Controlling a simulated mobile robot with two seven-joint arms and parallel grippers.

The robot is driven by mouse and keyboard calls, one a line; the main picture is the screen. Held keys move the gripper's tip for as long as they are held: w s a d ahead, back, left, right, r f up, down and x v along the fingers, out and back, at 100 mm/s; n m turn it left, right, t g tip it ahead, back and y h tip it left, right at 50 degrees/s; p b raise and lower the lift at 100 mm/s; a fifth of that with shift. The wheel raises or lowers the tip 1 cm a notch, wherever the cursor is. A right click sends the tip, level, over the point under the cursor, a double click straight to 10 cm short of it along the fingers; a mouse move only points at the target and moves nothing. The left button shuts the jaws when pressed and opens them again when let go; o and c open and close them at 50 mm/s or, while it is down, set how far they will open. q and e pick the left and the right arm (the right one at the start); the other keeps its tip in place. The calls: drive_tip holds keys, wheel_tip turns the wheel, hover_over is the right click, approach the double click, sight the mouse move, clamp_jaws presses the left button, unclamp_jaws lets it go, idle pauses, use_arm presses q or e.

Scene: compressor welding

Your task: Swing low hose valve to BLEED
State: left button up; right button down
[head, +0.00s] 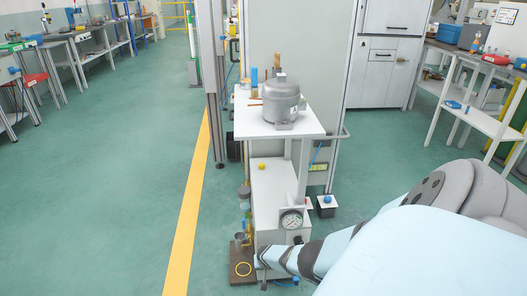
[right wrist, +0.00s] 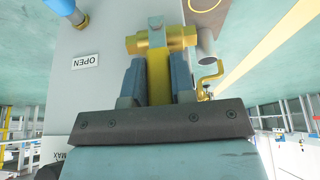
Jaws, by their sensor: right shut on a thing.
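In the right wrist view, which is upside down, a brass valve body (right wrist: 133,43) sits at the side of a grey panel (right wrist: 105,28). A yellow lever (right wrist: 158,78) runs from it towards my right gripper (right wrist: 157,82). The two dark blue fingers are shut on this lever, one on each side. My left gripper is not in view.
A pressure gauge (head: 291,220) is on the cart's front, and a grey compressor (head: 281,100) stands on its top shelf. A brown plate (head: 238,254) with a yellow ring lies left of the cart. Open green floor (head: 120,170) is at the left.

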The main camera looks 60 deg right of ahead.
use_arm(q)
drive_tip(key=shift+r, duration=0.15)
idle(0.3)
use_arm(e)
drive_tip(key=c, duration=1)
unclamp_jaws()
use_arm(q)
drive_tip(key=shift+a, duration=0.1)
use_arm(e)
drive_tip(key=shift+o, duration=0.2)
drive_tip(key=shift+r, duration=0.25)
use_arm(q)
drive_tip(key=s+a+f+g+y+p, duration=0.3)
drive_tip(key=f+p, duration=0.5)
drive_tip(key=p, duration=0.5)
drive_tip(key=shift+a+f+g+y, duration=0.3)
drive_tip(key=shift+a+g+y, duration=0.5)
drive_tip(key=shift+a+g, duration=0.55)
use_arm(e)
drive_tip(key=v, duration=1.3)
drive_tip(key=shift+r, duration=0.15)
